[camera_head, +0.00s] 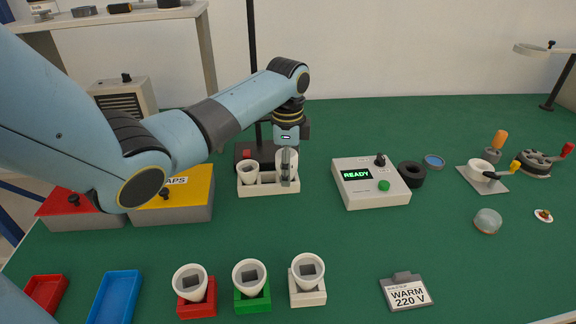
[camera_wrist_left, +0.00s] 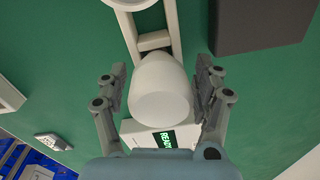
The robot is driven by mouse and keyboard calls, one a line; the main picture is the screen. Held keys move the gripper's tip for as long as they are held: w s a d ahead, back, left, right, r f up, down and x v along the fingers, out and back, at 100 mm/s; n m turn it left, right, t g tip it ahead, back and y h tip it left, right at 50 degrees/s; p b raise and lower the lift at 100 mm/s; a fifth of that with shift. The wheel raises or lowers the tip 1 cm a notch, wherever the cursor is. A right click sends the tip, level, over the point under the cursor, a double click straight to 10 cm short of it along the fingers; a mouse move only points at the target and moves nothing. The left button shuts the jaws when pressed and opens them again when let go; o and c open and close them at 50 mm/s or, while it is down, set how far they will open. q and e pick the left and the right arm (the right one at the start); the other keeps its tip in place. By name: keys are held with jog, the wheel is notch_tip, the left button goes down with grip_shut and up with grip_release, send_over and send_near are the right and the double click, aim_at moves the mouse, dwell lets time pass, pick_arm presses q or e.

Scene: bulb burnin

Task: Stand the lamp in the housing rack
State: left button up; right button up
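A cream housing rack (camera_head: 268,190) stands left of the middle of the green table. A white cup-shaped housing (camera_head: 248,173) sits in its left place. A second white piece, which looks like the lamp (camera_head: 281,158), stands upright at its right place, partly hidden by my left gripper (camera_head: 289,168). In the left wrist view the white lamp (camera_wrist_left: 160,92) is between the two fingers of my left gripper (camera_wrist_left: 161,95), with narrow gaps seeming to show at both sides. The fingers point down. My right gripper is not in view.
A READY tester box (camera_head: 369,188) stands close right of the rack, with a dark pole base behind. Red, green and white holders with white housings (camera_head: 250,275) line the front. A yellow-lidded box (camera_head: 180,200) is at left. The table's middle front is clear.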

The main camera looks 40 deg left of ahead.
pick_arm(q)
jog(key=shift+o, duration=0.3)
jog(key=shift+r, duration=0.1)
jog(key=r, duration=1.1)
jog(key=shift+s+d+r, duration=0.15)
jog(key=shift+s+r, duration=0.1)
jog(key=shift+r, duration=0.15)
jog(key=shift+d+f, duration=0.1)
